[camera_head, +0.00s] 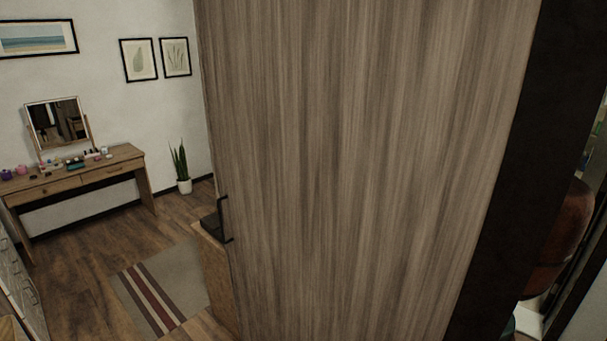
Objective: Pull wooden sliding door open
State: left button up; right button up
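A large grey-brown wooden door panel (365,150) with vertical grain fills the middle of the head view, close to me. A thin dark handle (227,219) stands out at its lower left edge. A dark vertical band (525,150) runs along the panel's right side, with an opening showing beyond it. Neither of my grippers shows in this view, so I cannot see where they are relative to the handle.
A wooden vanity table (110,170) with a mirror (57,122) and small items stands at the left wall. A potted plant (181,165) is in the corner. A striped rug (165,290) lies on the wooden floor. A brown rounded object (568,222) shows at the right.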

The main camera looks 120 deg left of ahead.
aim_at(388, 169)
jog(key=u, duration=3.85)
